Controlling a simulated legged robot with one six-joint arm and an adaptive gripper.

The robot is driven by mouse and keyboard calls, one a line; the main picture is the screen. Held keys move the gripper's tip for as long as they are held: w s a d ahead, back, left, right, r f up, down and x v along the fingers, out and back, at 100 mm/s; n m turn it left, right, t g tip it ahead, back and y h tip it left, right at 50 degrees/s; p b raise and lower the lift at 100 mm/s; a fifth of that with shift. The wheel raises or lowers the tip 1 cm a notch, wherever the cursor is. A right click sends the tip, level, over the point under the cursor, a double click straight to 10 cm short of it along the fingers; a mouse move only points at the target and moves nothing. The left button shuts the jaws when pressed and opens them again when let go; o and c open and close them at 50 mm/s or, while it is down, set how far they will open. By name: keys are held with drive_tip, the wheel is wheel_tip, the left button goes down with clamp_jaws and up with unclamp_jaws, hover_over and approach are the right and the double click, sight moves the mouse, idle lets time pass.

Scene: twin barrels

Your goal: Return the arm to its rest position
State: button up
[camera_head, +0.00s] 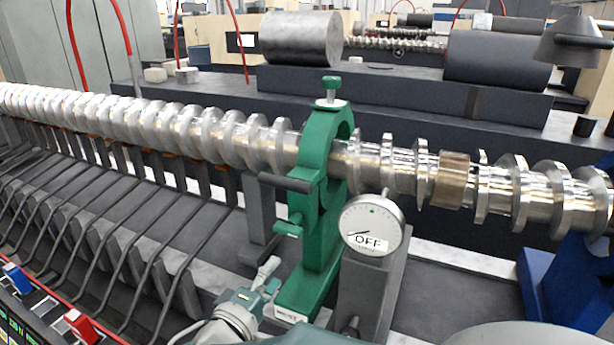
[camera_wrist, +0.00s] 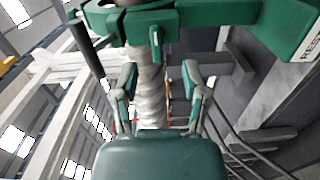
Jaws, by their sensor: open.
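My gripper (camera_head: 266,280) is low in the middle of the head view, just left of the foot of a green ring-shaped stand (camera_head: 322,200). In the wrist view my gripper (camera_wrist: 159,88) has its two fingers spread, with nothing between them. The green stand (camera_wrist: 225,14) fills the top of that view, beyond the fingertips. A long shiny ridged shaft (camera_head: 225,135) passes through the stand's ring. Part of the shaft (camera_wrist: 150,85) shows behind the fingers in the wrist view. Most of my arm is out of view.
A round dial marked OFF (camera_head: 371,224) stands on a grey post right of my gripper. A row of bent dark rods (camera_head: 110,230) lies at left. A blue support (camera_head: 575,280) is at right. Free room around my gripper is tight.

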drive_tip(key=s+d+f+m+g+h, duration=0.1)
drive_tip(key=d+m+g, duration=0.25)
drive_tip(key=d, duration=0.55)
drive_tip(key=s+d+f+m+g+h, duration=0.1)
drive_tip(key=d+m+g+h, duration=0.15)
drive_tip(key=d+g, duration=0.45)
drive_tip(key=s+d+m+y, duration=0.7)
drive_tip(key=s+d+y, duration=0.2)
drive_tip(key=s+y, duration=0.1)
drive_tip(key=shift+s+m, duration=0.25)
drive_tip(key=shift+m, duration=0.15)
drive_tip(key=shift+r+g, duration=0.1)
drive_tip(key=shift+g, duration=0.15)
